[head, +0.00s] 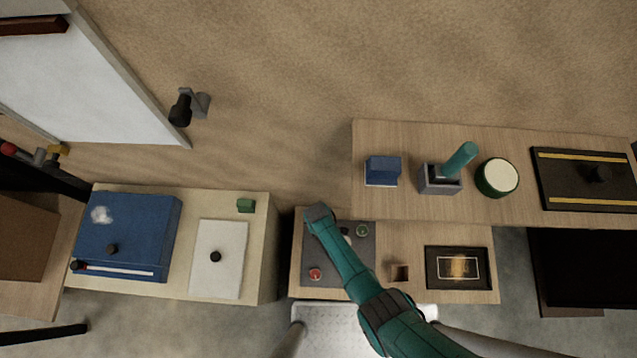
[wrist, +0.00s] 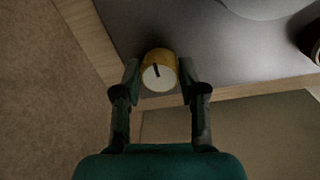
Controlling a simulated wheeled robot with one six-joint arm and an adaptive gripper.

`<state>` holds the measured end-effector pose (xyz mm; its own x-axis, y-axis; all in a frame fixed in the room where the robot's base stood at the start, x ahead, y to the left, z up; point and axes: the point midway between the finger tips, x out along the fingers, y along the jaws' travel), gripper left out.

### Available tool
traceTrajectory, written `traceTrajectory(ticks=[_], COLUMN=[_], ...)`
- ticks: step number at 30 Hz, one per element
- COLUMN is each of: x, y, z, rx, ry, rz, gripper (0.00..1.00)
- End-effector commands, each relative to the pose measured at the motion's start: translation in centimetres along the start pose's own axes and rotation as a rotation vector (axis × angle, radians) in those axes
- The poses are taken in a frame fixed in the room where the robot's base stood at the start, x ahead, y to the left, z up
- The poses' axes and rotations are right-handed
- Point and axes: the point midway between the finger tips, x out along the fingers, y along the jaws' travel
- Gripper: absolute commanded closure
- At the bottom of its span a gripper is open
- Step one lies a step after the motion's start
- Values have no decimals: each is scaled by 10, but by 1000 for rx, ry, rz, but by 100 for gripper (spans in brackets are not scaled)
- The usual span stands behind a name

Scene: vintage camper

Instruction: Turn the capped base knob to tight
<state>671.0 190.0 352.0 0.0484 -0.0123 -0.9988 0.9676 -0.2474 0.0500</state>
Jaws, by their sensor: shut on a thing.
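In the wrist view a round knob (wrist: 158,72) has an ochre-yellow side and a pale face. A short black mark on the face runs from near its middle up and slightly left. My gripper (wrist: 160,78) has one finger on each side of the knob and is shut on it. The knob sits near the edge of a dark grey panel (wrist: 195,40). In the head view my wrist (head: 318,212) is over the panel's back left corner and hides the knob and my fingers. I cannot read any tight mark.
The grey panel (head: 310,250) also bears a red knob (head: 315,273) and a green knob (head: 362,230). A dark framed panel (head: 458,268) lies to the right. Behind is a raised shelf (head: 400,210) with a blue block (head: 382,171) and a green-rimmed round container (head: 497,177).

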Motion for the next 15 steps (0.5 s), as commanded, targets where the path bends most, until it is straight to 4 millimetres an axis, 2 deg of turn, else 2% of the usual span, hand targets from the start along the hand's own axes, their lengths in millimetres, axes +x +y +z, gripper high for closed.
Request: traceTrajectory(ticks=[15], x=[0], y=[-1], z=[0], rx=[48], ry=[-3], rz=[-1], gripper=[94])
